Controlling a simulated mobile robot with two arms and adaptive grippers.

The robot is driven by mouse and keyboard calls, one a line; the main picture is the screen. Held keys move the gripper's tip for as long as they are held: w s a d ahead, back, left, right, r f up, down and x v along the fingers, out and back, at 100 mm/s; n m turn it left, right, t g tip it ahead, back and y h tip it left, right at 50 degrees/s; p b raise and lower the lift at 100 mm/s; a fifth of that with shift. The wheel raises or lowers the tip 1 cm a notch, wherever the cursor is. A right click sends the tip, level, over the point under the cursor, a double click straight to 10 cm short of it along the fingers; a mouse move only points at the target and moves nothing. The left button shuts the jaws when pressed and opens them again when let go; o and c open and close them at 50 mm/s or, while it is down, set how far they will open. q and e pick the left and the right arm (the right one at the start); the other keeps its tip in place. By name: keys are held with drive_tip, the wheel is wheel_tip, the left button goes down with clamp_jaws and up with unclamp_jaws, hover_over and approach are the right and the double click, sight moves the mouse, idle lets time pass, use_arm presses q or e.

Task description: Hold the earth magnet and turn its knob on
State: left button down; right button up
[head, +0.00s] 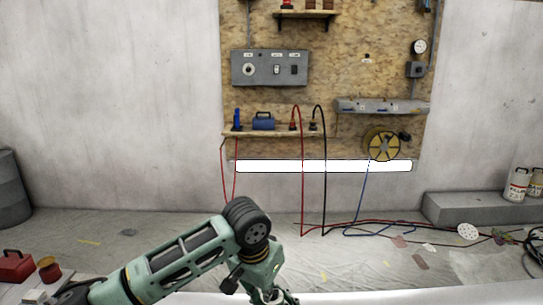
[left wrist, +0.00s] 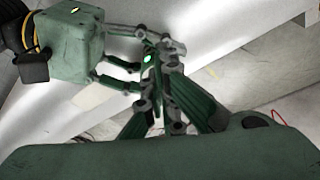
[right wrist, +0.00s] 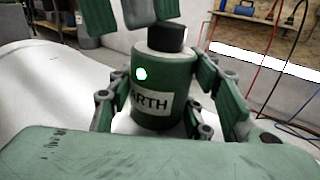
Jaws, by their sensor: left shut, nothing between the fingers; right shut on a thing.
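The earth magnet (right wrist: 150,90) is a green upright cylinder in the right wrist view, with a black knob (right wrist: 158,37) on top. Its white label reads "ARTH", the first letter hidden, and a light spot glows above it. My right gripper (right wrist: 165,110) is shut on its sides. My left gripper (right wrist: 150,14) comes down from above, its tips at or just over the knob; contact is unclear. In the left wrist view the left gripper (left wrist: 155,48) is shut and empty beside my right gripper's green body. In the head view it is cut off at the bottom edge.
A wall board (head: 340,60) carries a grey switch box (head: 268,68), a shelf with a blue box (head: 263,121) and hanging cables. A yellow reel (head: 381,145) hangs right. A red toolbox (head: 15,267) sits lower left.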

use_arm(q)
drive_tip(key=shift+s+a+f, duration=0.2)
drive_tip(key=shift+s+a, duration=0.05)
use_arm(e)
drive_tip(key=shift+a+r, duration=0.1)
drive_tip(key=shift+r, duration=0.05)
use_arm(q)
drive_tip(key=w+v, duration=0.1)
drive_tip(key=v, duration=0.5)
drive_tip(key=shift+d+r, duration=0.25)
drive_tip(key=shift+d, duration=0.1)
drive_tip(key=shift+w, duration=0.1)
use_arm(e)
drive_tip(key=o, duration=1.5)
drive_tip(key=shift+f, duration=0.2)
